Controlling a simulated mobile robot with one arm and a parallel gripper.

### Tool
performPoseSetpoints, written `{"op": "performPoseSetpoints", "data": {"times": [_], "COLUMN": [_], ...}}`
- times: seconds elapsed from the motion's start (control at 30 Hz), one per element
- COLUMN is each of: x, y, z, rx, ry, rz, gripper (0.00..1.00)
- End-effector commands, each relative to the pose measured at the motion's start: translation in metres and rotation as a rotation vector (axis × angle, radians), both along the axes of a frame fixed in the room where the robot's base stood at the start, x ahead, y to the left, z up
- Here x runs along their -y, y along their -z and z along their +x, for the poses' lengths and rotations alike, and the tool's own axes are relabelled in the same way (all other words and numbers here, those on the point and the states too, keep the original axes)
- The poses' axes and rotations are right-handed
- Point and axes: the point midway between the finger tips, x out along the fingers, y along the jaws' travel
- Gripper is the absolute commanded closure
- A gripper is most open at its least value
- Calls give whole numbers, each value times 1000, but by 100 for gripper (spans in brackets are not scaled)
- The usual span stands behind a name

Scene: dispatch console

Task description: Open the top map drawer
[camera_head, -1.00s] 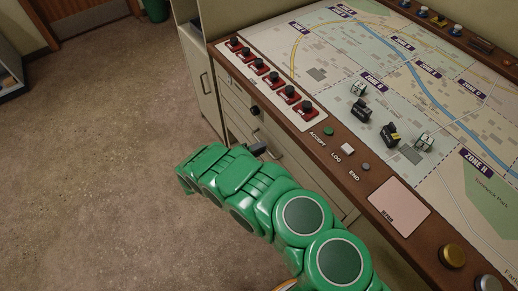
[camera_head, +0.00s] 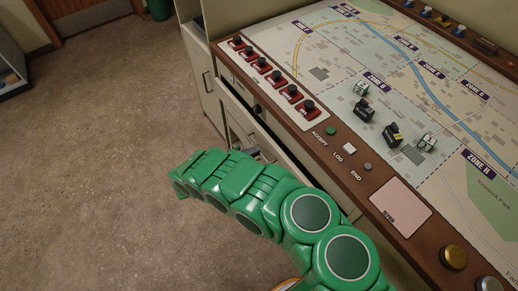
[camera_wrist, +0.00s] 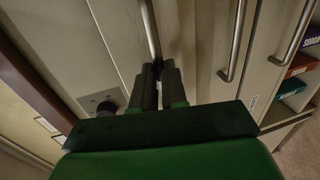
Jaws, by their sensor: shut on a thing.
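The top map drawer (camera_wrist: 120,42) is a cream front under the console's wooden edge. In the head view a dark gap shows between it and the console, so it stands partly pulled out. Its metal bar handle (camera_wrist: 150,28) runs up from my fingertips in the wrist view. My gripper (camera_wrist: 161,68) is shut on this handle. In the head view my green arm hides most of the gripper and part of the drawer front.
A black knob (camera_wrist: 106,108) sits beside the handle. More bar handles (camera_wrist: 232,42) show on neighbouring fronts. The console top carries a map (camera_head: 330,75), red-based switches (camera_head: 270,72) and small blocks (camera_head: 392,134). The floor (camera_head: 100,150) to the left is clear.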

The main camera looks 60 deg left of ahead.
Motion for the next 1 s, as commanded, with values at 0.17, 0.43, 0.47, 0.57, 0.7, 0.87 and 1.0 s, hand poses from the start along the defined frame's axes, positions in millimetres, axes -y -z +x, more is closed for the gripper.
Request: {"op": "performPoseSetpoints", "data": {"times": [0.17,0.43,0.47,0.57,0.7,0.87,1.0], "x": [-1,-1,0,1,0,0,0], "y": [1,1,1,3,2,1,1], "z": [-34,-91,-99,-124,-155,-184,-206], "rx": [-3,-4,-3,-5,-4,0,-1], "ry": [-3,-3,-3,-4,-3,-3,-3], "rz": [2,3,3,-2,0,-1,0], "gripper": [100,100,100,100,100,100,100]}}
